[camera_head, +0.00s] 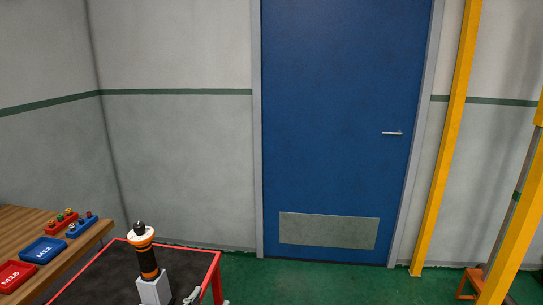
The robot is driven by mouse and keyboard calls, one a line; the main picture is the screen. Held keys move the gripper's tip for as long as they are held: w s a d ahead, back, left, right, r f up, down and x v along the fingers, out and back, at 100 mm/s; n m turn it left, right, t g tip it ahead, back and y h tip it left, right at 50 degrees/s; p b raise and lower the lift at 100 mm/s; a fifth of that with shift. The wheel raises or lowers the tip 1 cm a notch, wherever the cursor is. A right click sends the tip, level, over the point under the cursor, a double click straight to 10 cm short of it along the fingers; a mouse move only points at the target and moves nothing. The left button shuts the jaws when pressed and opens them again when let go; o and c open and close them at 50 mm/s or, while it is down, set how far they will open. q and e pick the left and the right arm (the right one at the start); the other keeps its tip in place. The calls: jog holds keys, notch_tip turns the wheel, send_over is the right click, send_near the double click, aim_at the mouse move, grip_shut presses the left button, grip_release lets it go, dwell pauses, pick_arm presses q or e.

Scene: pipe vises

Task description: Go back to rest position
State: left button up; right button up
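The lower part of the block is cut off by the picture's edge.
A red-framed cart (213,277) with a dark top is at the bottom left. Beside it, a wooden table (22,225) holds a blue M12 tray (42,250), a red tray (15,275) and small parts holders (62,221). Yellow posts (445,140) stand right of a closed blue door (335,120). Green floor (310,280) before it is clear.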

pick_arm(q)
jog(key=s+a+f+n+g+y, duration=0.1)
jog(key=s+a+f+g, duration=0.1)
jog(key=s+f+g, duration=0.5)
jog(key=s+a+f+g, duration=0.1)
jog(key=s+a+f, duration=0.2)
jog(key=s+f, duration=0.55)
jog(key=s+a+f+n+g+y, duration=0.15)
jog(key=s+f+g, duration=0.25)
jog(key=s, duration=0.7)
notch_tip(320, 180, down, 24)
jog(key=g, duration=0.1)
jog(key=s+a+f, duration=0.2)
jog(key=s+f, duration=0.6)
jog(key=s, duration=0.1)
jog(key=s+a+f+m+g, duration=0.1)
jog(key=s+f, duration=0.8)
jog(key=shift+a+f, duration=0.15)
jog(key=shift+a, duration=0.2)
